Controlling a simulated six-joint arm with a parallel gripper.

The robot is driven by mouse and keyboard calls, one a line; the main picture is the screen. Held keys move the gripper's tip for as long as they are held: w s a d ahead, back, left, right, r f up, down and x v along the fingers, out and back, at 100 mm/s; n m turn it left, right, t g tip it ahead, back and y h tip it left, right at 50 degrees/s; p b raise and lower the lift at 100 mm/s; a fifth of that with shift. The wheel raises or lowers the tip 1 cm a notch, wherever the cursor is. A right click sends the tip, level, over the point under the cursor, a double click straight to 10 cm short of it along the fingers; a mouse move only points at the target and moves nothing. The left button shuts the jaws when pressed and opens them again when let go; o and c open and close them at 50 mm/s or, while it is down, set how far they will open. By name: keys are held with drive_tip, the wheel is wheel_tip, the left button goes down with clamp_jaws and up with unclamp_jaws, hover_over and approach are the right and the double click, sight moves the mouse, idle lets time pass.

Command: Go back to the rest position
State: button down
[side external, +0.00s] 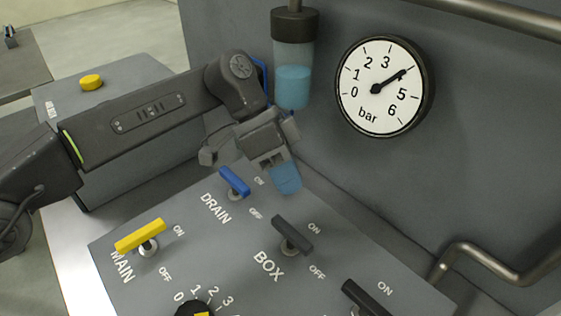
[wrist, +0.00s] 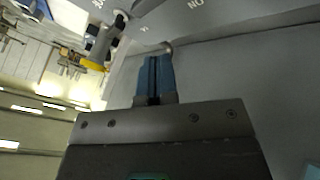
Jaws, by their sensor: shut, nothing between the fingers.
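My gripper (side external: 287,190) hangs above the sloped grey panel, just right of the blue DRAIN lever (side external: 235,181) and up from the dark BOX lever (side external: 292,236). Its blue fingers point down and are closed together with nothing between them. In the wrist view the closed fingers (wrist: 154,80) point up the picture toward the grey panel edge. Whether the fingertips touch the panel is hard to tell, but they look apart from the levers.
A yellow MAIN lever (side external: 140,236), another dark lever (side external: 366,298) and a dial (side external: 195,309) stand on the panel. A cylinder with blue liquid (side external: 293,88) hangs close behind my wrist. A pressure gauge (side external: 383,88) reads about 4 bar. A pipe (side external: 490,262) runs at right.

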drive_tip(key=shift+v, duration=1.45)
drive_tip(key=a+r+n+t+y, duration=0.1)
drive_tip(key=a+r+n+t, duration=0.4)
drive_tip(key=a, duration=0.6)
drive_tip(key=a+r+n+t, duration=0.1)
drive_tip(key=a+r+n, duration=0.2)
drive_tip(key=a+r, duration=0.6)
drive_tip(key=s+a+f+n+t+y, duration=0.1)
drive_tip(key=s+a+n, duration=0.1)
drive_tip(key=s+a, duration=0.35)
drive_tip(key=s+a+f+n+t+y, duration=0.1)
drive_tip(key=s+a+n, duration=0.15)
drive_tip(key=a, duration=0.55)
drive_tip(key=s+a+f+n+t+y, duration=0.1)
drive_tip(key=s+a+f+n, duration=0.1)
drive_tip(key=s+a+f, duration=0.2)
drive_tip(key=s+a+f+n+t+y, duration=0.1)
drive_tip(key=s+a+f+n+y, duration=0.1)
drive_tip(key=s+a+f, duration=0.3)
drive_tip(key=s+f, duration=0.1)
drive_tip(key=s, duration=0.3)
drive_tip(key=shift+s, duration=0.2)
